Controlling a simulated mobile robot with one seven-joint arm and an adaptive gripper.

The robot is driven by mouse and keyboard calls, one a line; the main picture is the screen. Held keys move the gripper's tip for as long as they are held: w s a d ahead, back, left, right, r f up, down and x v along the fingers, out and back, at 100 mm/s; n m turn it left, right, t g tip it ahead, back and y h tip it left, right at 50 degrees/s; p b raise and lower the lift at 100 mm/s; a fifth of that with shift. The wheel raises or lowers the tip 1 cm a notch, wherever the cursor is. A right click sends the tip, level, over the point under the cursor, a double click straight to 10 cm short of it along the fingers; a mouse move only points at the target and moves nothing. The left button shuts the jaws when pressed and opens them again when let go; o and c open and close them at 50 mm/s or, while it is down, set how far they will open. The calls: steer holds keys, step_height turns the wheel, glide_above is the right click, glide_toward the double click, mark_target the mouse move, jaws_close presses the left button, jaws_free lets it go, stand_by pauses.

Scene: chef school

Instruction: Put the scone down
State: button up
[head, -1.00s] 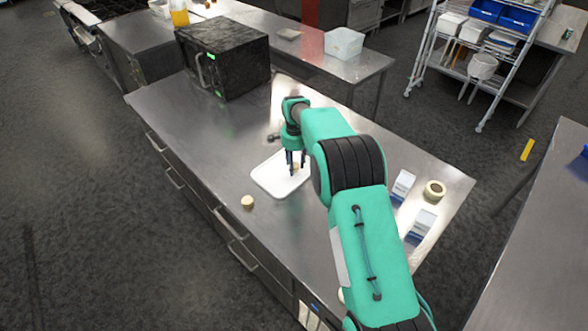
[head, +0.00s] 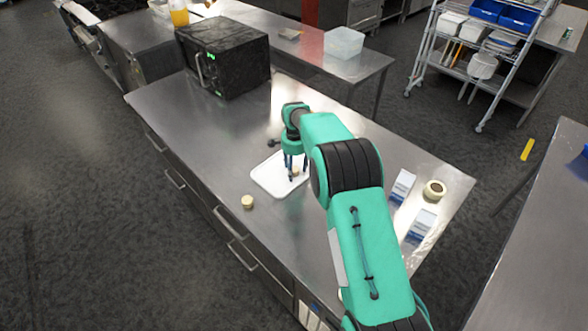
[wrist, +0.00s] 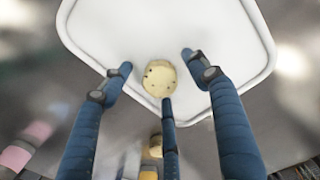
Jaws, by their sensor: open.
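The scone (wrist: 159,77), round and pale yellow with dark specks, lies on a white tray (wrist: 215,25) near its edge in the wrist view. In the head view the scone (head: 295,171) is a small tan patch on the tray (head: 266,178), partly hidden by fingers. My gripper (head: 293,174) is above the tray with its three blue fingers spread around the scone. In the wrist view my gripper (wrist: 160,74) is open; two fingers stand clear at the sides, and the third tip is close below the scone. I cannot tell whether that one touches it.
Two white-and-blue cartons (head: 402,185) and a round tan container (head: 434,190) stand to the right. A black oven (head: 225,55) is at the back. The counter's left part is clear.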

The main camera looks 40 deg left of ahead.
mark_target(294, 167)
steer(key=shift+r, duration=0.1)
step_height(294, 167, up, 12)
stand_by(0.8)
stand_by(0.5)
stand_by(0.4)
